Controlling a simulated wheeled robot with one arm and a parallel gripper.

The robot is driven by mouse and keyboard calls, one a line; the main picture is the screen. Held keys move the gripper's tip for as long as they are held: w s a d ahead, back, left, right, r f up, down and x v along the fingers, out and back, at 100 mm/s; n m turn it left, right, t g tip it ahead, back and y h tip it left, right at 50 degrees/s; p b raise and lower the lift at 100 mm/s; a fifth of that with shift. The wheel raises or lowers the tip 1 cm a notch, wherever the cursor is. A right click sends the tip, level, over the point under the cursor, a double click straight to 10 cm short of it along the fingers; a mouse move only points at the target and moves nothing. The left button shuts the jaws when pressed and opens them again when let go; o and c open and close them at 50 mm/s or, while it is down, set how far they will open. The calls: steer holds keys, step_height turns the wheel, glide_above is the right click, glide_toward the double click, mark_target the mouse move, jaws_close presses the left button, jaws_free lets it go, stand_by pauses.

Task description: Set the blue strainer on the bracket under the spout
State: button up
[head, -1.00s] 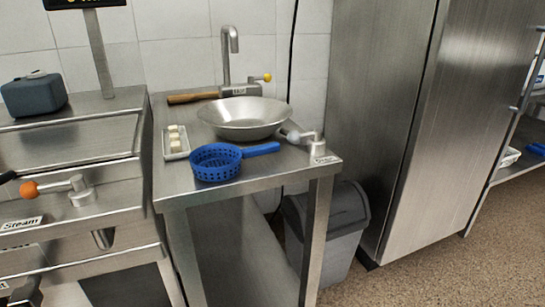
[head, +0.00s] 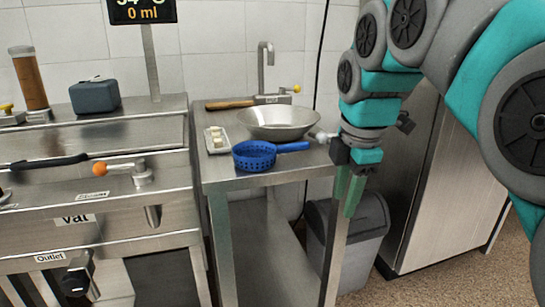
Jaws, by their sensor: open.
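The blue strainer (head: 254,156) is a perforated basket with a straight handle pointing right. It rests upright on the near part of the steel side table (head: 215,181). The spout (head: 266,54) is a bent metal tap at the back of that table, above a wide metal bowl (head: 279,122). Another spout (head: 153,215) hangs at the front of the steel vat at left; I cannot make out a bracket. My gripper (head: 348,193) hangs fingers down at the table's right front corner, right of the strainer and apart from it. It is open and empty.
A small white tray (head: 217,147) with pale pieces lies left of the strainer. The vat's orange-knobbed lever (head: 100,169) juts out at left. A grey bin (head: 367,240) stands on the floor at right.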

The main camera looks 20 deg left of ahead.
steer(key=w+a+r+n+b, duration=0.1)
steer(key=w+a+r+n, duration=0.1)
steer(key=a+n, duration=0.2)
steer(key=w+a+r+n+t+y, duration=0.1)
steer(key=w+a+r+n, duration=0.1)
steer(key=a+n, duration=0.3)
steer(key=w+a+r+n+y+b, duration=0.1)
steer(key=w+a+r+n, duration=0.2)
steer(key=a+n, duration=0.2)
steer(key=shift+a+r+t+b, duration=0.15)
steer(key=shift+r+t+b, duration=0.15)
steer(key=shift+t, duration=0.1)
steer(key=shift+x, duration=0.95)
steer(key=shift+b+x, duration=0.5)
steer(key=shift+x, duration=1)
steer(key=shift+s, duration=0.15)
jaws_close()
steer(key=shift+f, duration=0.1)
